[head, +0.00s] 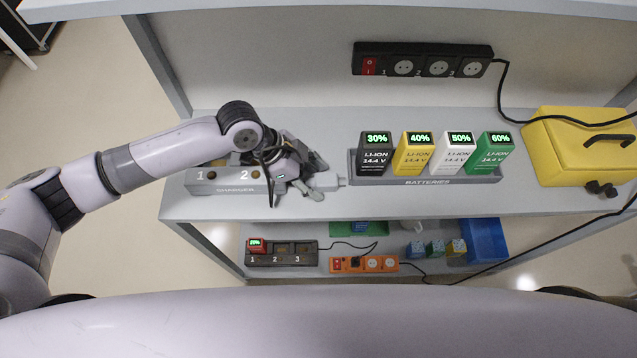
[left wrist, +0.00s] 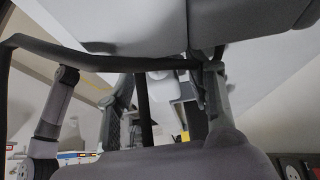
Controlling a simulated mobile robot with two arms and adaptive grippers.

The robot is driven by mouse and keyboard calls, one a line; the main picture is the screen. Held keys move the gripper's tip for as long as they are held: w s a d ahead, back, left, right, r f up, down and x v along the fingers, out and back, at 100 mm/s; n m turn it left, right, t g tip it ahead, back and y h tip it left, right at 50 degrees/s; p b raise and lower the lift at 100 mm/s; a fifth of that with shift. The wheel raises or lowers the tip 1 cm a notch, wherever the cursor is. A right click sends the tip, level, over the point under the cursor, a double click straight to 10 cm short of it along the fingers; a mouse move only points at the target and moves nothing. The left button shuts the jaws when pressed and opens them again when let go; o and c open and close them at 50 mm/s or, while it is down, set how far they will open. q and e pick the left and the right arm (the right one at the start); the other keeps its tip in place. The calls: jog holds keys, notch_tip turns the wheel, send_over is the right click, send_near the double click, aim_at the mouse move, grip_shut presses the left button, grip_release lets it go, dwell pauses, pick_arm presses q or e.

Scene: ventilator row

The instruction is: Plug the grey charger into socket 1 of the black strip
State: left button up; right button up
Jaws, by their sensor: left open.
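The black strip (head: 424,60) is fixed to the back panel above the shelf, with a red switch at its left end and sockets labelled 1 to 3; socket 1 (head: 403,67) looks empty. The grey charger (head: 222,187), with bays 1 and 2, sits at the left of the upper shelf. My left gripper (head: 318,188) is open at the charger's right end, low over the shelf. A small light-grey piece (head: 330,180) shows by its fingers; I cannot tell whether it is the charger's plug. The fingers partly hide this area. My right gripper is out of view.
A battery tray (head: 352,171) with several batteries stands right of the gripper. A yellow case (head: 580,147) fills the shelf's right end. Below are a dark charger (head: 283,258), an orange strip (head: 364,265) and a blue bin (head: 484,239). A black cable hangs from the black strip.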

aim_at(322, 179)
pick_arm(q)
jog(key=shift+p, duration=0.35)
jog(key=shift+c, duration=0.5)
grip_shut()
dwell(0.4)
jog(key=shift+r+p, duration=1.55)
jog(key=shift+p, duration=0.05)
